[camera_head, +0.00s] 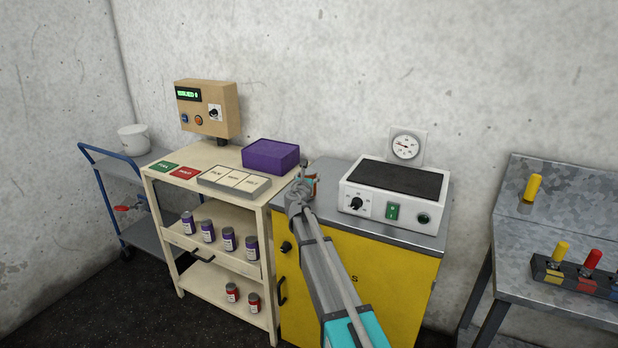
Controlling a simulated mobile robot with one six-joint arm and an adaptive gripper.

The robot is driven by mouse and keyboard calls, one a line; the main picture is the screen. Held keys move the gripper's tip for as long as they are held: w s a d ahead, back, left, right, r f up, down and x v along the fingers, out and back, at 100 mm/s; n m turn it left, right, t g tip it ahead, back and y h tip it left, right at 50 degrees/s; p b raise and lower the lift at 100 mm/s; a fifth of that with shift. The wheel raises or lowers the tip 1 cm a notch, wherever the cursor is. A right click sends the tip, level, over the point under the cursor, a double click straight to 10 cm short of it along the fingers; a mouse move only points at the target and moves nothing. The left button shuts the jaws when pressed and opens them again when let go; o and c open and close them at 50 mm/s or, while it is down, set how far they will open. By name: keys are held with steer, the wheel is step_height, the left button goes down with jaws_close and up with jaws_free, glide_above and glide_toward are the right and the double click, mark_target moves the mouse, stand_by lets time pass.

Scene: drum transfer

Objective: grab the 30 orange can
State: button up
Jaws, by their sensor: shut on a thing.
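I cannot tell whether the can touches the cabinet top. Two red cans (232,292) with pale labels stand on the trolley's bottom shelf. Several purple cans (207,232) stand on its middle shelf.
The cream trolley (163,213) carries a purple box (270,156), label plates and a control box (207,108). A hotplate (394,189) stands on the yellow cabinet (392,275). A blue cart (112,178) is at left, a metal bench (590,199) at right.

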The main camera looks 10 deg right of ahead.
steer(key=shift+r+p, duration=0.6)
steer(key=shift+r, duration=0.2)
steer(key=s+r+p, duration=1)
steer(key=s, duration=0.4)
steer(key=shift+a+r+p, duration=0.3)
steer(key=shift+r+p, duration=0.1)
